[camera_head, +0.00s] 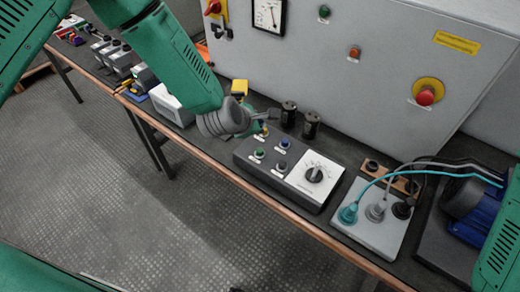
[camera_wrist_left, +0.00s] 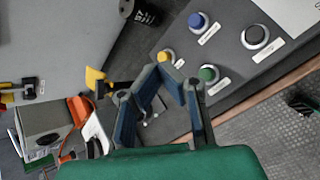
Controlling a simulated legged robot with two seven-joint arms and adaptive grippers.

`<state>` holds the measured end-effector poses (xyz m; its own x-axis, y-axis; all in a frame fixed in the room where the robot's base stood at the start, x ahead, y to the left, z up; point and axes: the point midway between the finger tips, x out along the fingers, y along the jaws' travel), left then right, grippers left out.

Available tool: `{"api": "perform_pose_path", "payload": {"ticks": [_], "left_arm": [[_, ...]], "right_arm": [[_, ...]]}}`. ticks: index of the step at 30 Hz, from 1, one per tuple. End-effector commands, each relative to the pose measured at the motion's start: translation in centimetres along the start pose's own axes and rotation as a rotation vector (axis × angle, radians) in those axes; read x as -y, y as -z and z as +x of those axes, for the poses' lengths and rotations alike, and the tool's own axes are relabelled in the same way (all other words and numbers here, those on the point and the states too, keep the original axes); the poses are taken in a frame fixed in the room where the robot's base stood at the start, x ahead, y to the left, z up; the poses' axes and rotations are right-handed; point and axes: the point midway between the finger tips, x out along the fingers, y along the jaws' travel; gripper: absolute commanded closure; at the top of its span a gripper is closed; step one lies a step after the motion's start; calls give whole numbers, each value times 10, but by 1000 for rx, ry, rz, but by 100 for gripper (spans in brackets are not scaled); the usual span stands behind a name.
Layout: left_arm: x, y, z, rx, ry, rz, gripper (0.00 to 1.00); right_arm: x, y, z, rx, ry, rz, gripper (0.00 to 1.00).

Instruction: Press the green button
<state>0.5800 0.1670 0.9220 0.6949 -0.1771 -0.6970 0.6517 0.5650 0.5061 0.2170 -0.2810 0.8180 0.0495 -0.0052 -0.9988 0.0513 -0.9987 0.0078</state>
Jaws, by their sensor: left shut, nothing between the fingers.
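The green button (camera_head: 259,153) is on a dark sloped control box (camera_head: 240,158), beside blue, yellow and black buttons. In the left wrist view the green button (camera_wrist_left: 208,73) lies just right of my fingers. My left gripper (camera_head: 265,120) is shut and empty, over the back left part of the box by the yellow button. In the left wrist view its fingertips (camera_wrist_left: 161,70) meet close to the yellow button (camera_wrist_left: 165,55). I cannot tell the exact gap to the box. Another green button (camera_head: 324,11) sits on the grey cabinet. My right gripper is out of view.
A white dial panel (camera_head: 318,172) adjoins the buttons. Two black cylinders (camera_head: 310,125) stand behind the box. A white socket plate (camera_head: 375,240) with cables and a blue motor (camera_head: 466,205) are to the right. Several devices line the bench at left.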

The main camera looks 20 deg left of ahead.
Motion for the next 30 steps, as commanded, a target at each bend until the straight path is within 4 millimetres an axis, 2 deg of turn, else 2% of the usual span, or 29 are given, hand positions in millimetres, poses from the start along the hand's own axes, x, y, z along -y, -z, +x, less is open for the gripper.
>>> {"api": "perform_pose_path", "payload": {"ticks": [18,30], "left_arm": [[40,40,54,-1,1,0,100],[42,42,58,0,0,1,100]], "right_arm": [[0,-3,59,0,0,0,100],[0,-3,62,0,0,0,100]]}}
